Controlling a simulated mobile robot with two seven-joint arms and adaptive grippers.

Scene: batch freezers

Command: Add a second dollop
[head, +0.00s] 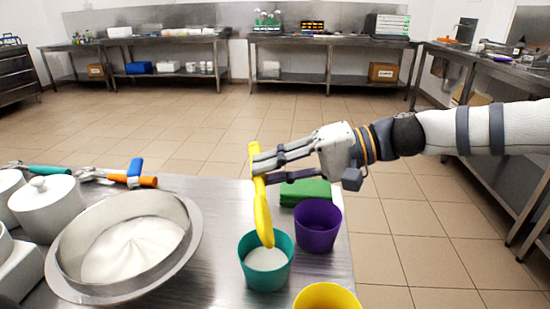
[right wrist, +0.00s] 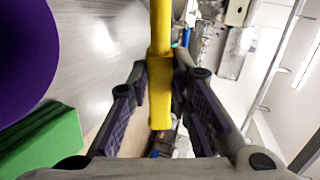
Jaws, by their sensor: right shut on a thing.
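My right gripper (head: 262,170) is shut on the handle of a yellow spatula (head: 262,218), above the right part of the table. The spatula hangs nearly upright, its lower end at the mouth of a teal cup (head: 252,275) with white stuff inside. I cannot tell whether the tip touches it. The yellow handle (right wrist: 160,90) runs between the fingers (right wrist: 160,95) in the right wrist view. A wide metal bowl (head: 75,245) of white cream stands at the left. A purple cup (head: 318,238) and a yellow cup (head: 327,297) are near the teal one. My left gripper is out of view.
Lidded white pots (head: 45,215) and tools with blue and orange handles (head: 130,178) are at the left. The steel table (head: 215,205) is bare between bowl and cups. Its right edge is close to the cups.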

